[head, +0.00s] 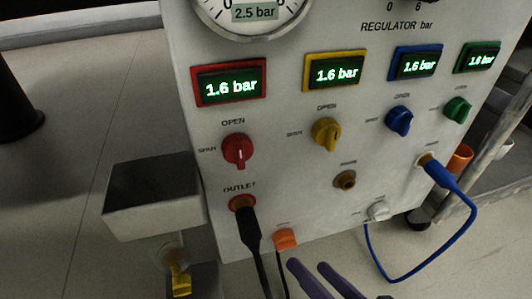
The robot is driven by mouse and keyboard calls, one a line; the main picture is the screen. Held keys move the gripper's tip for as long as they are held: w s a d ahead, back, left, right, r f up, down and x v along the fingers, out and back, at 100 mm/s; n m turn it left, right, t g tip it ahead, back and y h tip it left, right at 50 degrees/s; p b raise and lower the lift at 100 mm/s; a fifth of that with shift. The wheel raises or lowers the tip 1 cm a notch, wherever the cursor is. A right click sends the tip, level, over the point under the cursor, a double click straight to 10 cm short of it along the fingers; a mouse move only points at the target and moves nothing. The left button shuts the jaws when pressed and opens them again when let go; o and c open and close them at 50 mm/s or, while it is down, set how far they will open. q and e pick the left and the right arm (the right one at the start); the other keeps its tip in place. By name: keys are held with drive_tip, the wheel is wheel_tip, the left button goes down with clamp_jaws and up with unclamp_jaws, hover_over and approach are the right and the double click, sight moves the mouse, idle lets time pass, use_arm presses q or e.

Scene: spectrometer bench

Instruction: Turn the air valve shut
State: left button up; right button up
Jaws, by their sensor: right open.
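A pale panel (300,185) carries a row of turn knobs marked OPEN above and SHUT at the left. They are a red knob (238,151), a yellow knob (327,134), a blue knob (399,121) and a green knob (457,109). The red knob's white mark stands about upright, towards OPEN. I cannot read which knob is the air valve. My right gripper (308,266) shows two purple fingers at the bottom edge, below the panel. They are apart, with nothing seen between them, and touch no knob. My left gripper is not in view.
Four-colour displays above the knobs read 1.6 bar; a gauge (252,14) reads 2.5 bar. A black cable (248,235) hangs from the outlet, and a blue cable (470,215) loops at the right. An orange fitting (285,238) is near my fingers. A grey box (155,219) stands left.

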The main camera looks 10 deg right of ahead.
drive_tip(key=shift+p+v, duration=0.45)
drive_tip(key=shift+v, duration=1.4)
